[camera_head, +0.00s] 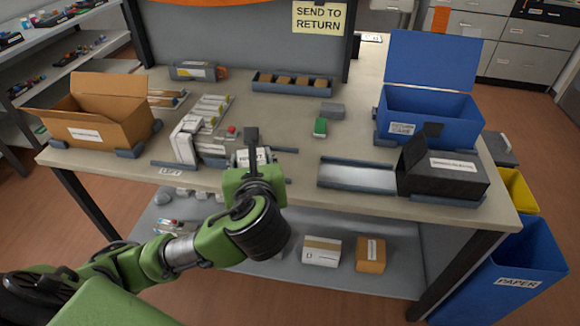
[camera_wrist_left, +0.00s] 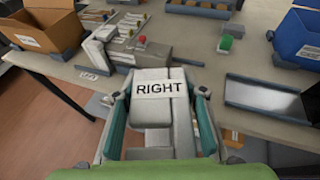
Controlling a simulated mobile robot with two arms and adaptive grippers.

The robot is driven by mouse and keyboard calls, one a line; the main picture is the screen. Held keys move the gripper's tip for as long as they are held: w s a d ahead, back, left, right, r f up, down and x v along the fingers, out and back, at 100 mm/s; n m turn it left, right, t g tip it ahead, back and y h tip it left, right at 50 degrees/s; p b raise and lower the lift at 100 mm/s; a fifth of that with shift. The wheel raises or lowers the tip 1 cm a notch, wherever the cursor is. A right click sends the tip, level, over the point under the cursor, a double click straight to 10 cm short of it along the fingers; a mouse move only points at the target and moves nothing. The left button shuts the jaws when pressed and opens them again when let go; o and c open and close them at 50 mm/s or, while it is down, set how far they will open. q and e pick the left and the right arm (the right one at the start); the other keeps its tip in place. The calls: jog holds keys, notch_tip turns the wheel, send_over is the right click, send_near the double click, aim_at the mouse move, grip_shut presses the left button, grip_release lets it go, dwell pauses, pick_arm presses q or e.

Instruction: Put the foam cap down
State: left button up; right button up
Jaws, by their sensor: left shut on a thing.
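My left gripper (camera_head: 252,172) is over the front edge of the table and shut on the pale grey foam cap (camera_head: 251,155). In the left wrist view the foam cap (camera_wrist_left: 152,107) sits between the two fingers of the gripper (camera_wrist_left: 160,95), with a "RIGHT" label facing up. In the head view the gripper and wrist hide most of the cap, and I cannot tell whether it touches the table (camera_head: 300,165). My right gripper is not in view.
A similar pale foam piece (camera_head: 184,146) stands to the left, behind a "LEFT" label (camera_head: 171,171). An open cardboard box (camera_head: 92,122) stands at the left. A metal tray (camera_head: 357,175), black box (camera_head: 440,175) and open blue bin (camera_head: 428,108) are at the right.

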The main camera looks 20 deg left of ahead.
pick_arm(q)
jog(key=shift+s+d+f+n+g+y, duration=0.1)
jog(key=shift+s+f+n+g+y, duration=0.15)
jog(key=shift+s, duration=0.25)
jog(key=shift+s+d+f+n+g+y, duration=0.15)
jog(key=shift+s+f+g+y, duration=0.15)
jog(key=shift+s, duration=0.15)
jog(key=s+d+f+n+g+y, duration=0.2)
jog(key=s+d, duration=0.3)
jog(key=d, duration=0.4)
jog(key=shift+s+n, duration=0.3)
jog(key=shift+a, duration=0.1)
